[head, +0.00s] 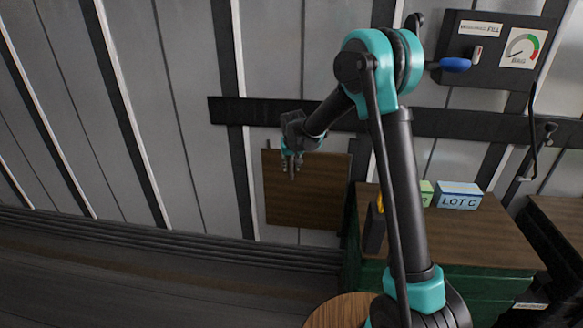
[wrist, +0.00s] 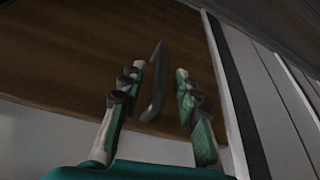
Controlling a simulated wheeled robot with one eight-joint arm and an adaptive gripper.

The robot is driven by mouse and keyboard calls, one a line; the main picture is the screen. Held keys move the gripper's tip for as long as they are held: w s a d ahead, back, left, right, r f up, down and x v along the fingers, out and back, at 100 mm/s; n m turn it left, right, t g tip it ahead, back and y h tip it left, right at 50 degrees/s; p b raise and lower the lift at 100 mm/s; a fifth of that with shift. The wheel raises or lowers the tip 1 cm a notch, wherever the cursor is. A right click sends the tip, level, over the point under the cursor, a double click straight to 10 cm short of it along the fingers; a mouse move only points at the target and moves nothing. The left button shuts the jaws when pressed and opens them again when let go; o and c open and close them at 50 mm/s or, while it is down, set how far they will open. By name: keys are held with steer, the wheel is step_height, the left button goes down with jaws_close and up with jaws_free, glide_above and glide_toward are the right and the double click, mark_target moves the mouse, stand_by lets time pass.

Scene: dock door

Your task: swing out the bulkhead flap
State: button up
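The bulkhead flap (head: 312,205) is a dark brown wood panel low on the grey ribbed wall, left of the cabinet. It looks flush with the wall, though a small opening would be hard to tell. It fills the upper part of the wrist view (wrist: 80,60). A dark bar handle (wrist: 155,88) stands out from it. My gripper (head: 291,166) is in front of the flap's upper left part. In the wrist view my gripper (wrist: 159,72) is open, its fingers either side of the handle, with visible gaps. I cannot tell how deep the handle sits between them.
A dark rail (head: 230,110) crosses the wall above the flap. Right of the flap stands a green cabinet with a brown top (head: 480,235), bearing a LOT C box (head: 459,195). A panel with a gauge (head: 522,48) and blue handle (head: 455,65) hangs upper right. Wall left of the flap is clear.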

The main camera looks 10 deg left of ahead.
steer(key=shift+w+f, duration=0.15)
steer(key=shift+f, duration=0.25)
jaws_close()
